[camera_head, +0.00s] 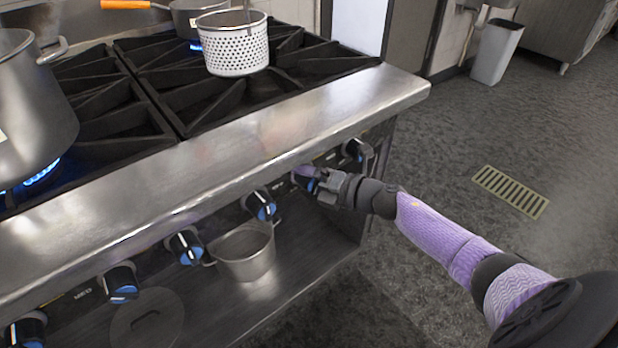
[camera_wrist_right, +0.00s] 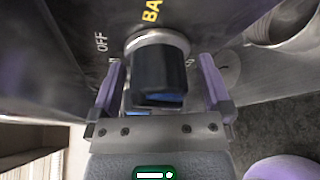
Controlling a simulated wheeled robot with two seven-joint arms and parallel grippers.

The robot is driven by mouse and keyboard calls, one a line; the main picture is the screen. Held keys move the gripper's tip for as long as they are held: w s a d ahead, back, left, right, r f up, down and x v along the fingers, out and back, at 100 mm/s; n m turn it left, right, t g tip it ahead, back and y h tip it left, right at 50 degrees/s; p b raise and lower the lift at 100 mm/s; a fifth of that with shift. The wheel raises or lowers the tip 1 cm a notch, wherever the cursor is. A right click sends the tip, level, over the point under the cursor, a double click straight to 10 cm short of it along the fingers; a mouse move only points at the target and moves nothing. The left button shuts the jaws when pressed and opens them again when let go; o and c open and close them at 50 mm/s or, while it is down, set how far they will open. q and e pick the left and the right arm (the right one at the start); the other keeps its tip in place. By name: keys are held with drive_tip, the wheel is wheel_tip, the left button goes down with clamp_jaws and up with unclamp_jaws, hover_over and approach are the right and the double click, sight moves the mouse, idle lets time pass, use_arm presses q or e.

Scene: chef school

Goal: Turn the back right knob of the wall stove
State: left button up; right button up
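My right gripper (camera_head: 311,178) is at the stove's front panel, at the second knob from the right end of the row. In the right wrist view, a black knob (camera_wrist_right: 158,76) with a silver collar sits between the two purple fingers of the right gripper (camera_wrist_right: 163,78). The fingers are apart, with a narrow gap showing on each side of the knob. The panel reads "OFF" and a partly cut-off yellow "BA" beside it. In the head view this knob is mostly hidden by the gripper. My left gripper is not in view.
Neighbouring knobs sit at the right end (camera_head: 355,150) and to the left (camera_head: 260,205). A metal pot (camera_head: 245,252) stands on the lower shelf. A large pot (camera_head: 35,110) and a white perforated pot (camera_head: 233,45) stand on the stove top, where blue flames burn.

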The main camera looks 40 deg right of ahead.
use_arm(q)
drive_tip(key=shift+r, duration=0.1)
use_arm(e)
drive_tip(key=shift+s+r, duration=0.1)
use_arm(q)
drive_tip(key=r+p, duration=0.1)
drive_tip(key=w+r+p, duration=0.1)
drive_tip(key=p, duration=0.1)
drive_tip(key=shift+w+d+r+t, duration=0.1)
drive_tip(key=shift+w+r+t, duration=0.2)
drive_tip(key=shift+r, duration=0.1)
use_arm(e)
drive_tip(key=v, duration=0.9)
drive_tip(key=shift+s+d, duration=0.25)
drive_tip(key=shift+s, duration=0.1)
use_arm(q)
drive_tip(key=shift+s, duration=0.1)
